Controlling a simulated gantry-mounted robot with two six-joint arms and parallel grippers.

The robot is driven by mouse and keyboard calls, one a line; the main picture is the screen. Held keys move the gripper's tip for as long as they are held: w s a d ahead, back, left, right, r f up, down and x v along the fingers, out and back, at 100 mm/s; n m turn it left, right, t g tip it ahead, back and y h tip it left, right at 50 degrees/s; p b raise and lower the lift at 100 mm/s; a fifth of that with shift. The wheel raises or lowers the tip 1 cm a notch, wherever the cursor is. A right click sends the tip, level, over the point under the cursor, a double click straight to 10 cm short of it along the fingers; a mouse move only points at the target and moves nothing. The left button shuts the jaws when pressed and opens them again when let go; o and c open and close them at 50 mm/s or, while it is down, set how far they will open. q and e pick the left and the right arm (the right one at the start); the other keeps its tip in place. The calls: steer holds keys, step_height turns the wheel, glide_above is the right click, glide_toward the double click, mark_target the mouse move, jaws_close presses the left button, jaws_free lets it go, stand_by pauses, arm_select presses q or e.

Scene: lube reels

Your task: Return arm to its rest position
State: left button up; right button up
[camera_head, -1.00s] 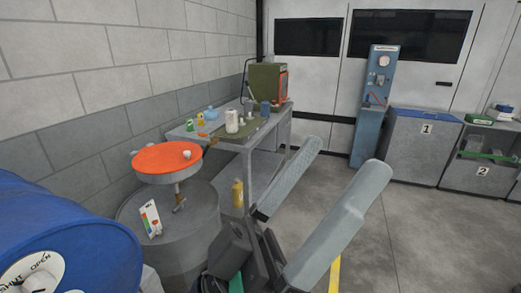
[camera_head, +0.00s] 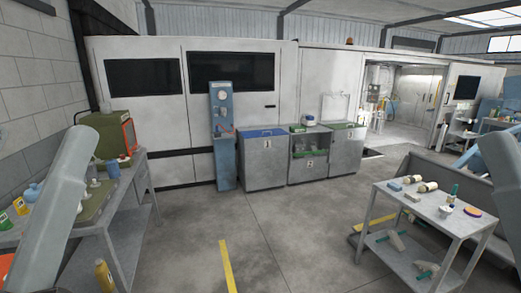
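A grey arm link of mine (camera_head: 52,205) rises at the left edge, in front of the workbench.
A workbench (camera_head: 95,228) with a green machine (camera_head: 107,132) and bottles stands at left. A cart (camera_head: 421,212) holding small parts stands at right. Grey bins (camera_head: 264,163) and a blue pillar (camera_head: 222,140) line the back. The middle floor (camera_head: 265,235) is clear.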

step_height(320, 180, up, 32)
steer(key=p, duration=2.8)
